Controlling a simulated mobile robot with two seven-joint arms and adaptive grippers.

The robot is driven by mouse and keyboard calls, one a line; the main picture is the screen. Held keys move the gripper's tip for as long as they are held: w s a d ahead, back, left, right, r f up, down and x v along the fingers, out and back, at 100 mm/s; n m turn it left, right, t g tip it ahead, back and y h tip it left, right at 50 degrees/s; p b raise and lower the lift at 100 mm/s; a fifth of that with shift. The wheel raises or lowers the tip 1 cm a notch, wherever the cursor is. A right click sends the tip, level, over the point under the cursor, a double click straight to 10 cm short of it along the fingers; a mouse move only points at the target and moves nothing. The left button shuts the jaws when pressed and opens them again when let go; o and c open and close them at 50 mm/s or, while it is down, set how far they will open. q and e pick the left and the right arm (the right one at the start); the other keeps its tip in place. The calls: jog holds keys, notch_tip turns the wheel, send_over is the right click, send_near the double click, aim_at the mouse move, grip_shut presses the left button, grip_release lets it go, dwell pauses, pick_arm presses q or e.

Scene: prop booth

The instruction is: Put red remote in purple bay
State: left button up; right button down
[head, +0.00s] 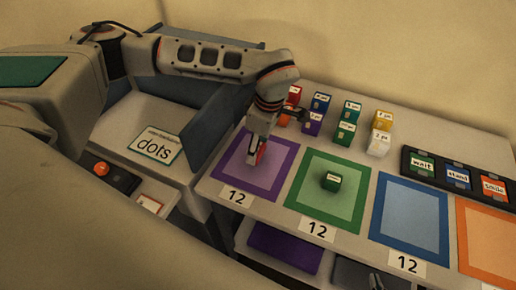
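The purple bay (287,169) is a purple square on the white table, with a "12" label at its front.
A green block (331,180) sits in the green bay (350,222). Blue (437,236) and orange (487,257) bays lie to the right. Several labelled boxes (347,131) stand behind the bays. A black rack (437,170) holds cards.

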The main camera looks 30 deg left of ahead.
pick_arm(q)
jog(key=shift+f, duration=0.65)
jog(key=shift+f, duration=0.1)
jog(key=o, duration=1.1)
notch_tip(320, 180, up, 12)
jog(key=d, duration=0.1)
jog(key=shift+d, duration=0.35)
